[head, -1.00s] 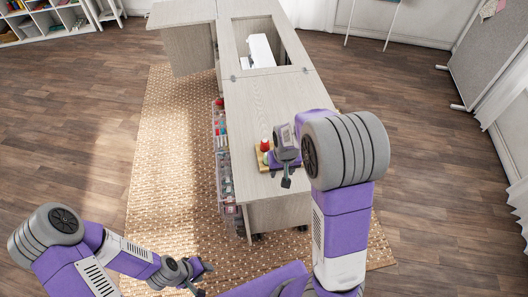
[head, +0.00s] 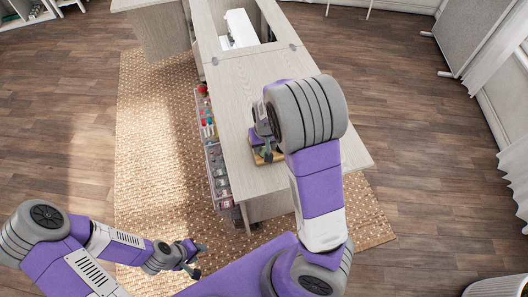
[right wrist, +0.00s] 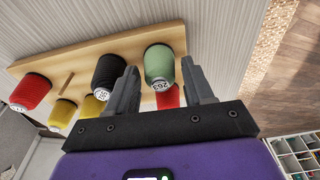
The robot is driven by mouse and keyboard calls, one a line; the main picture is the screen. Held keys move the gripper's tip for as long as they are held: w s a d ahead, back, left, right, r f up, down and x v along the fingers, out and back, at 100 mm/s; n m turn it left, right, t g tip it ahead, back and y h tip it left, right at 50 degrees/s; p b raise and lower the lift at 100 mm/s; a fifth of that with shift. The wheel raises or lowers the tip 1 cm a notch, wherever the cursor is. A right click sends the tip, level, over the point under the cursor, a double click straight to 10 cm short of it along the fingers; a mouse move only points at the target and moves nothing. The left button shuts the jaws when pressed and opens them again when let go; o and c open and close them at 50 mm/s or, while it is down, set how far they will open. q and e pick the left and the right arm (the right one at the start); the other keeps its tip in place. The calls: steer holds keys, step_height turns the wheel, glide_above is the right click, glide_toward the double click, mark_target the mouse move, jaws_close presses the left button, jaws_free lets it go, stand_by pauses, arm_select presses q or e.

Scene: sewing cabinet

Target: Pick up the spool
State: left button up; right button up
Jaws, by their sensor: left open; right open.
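Several spools stand on a wooden rack (right wrist: 182,37) in the right wrist view: a green spool (right wrist: 159,66), a black spool (right wrist: 109,72), a red spool (right wrist: 31,90), yellow spools (right wrist: 63,113) and another red one (right wrist: 167,96). My right gripper (right wrist: 162,82) is open, with the green spool showing between its fingertips; contact cannot be told. The black spool is just left of the left finger. In the head view my right gripper (head: 267,150) is over the rack (head: 260,159), and my arm hides the spools. My left gripper (head: 197,259) is open and empty, low over the rug.
The rack sits on the wooden cabinet top (head: 236,100), near its front end. A white sewing machine (head: 240,28) is in the opening at the far end. Clear bins (head: 216,165) of supplies line the cabinet's left side. The woven rug (head: 160,150) is clear.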

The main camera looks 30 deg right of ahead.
steer(key=shift+w+f, duration=0.1)
steer(key=shift+f, duration=0.6)
arm_select(q)
steer(key=shift+f, duration=0.3)
arm_select(e)
steer(key=shift+r, duration=0.1)
steer(key=shift+c, duration=0.5)
steer(key=c, duration=0.7)
step_height(320, 180, up, 10)
steer(key=p, duration=0.4)
steer(key=shift+p, duration=0.4)
arm_select(q)
step_height(320, 180, up, 5)
steer(key=shift+f, duration=0.1)
arm_select(e)
steer(key=shift+d, duration=0.1)
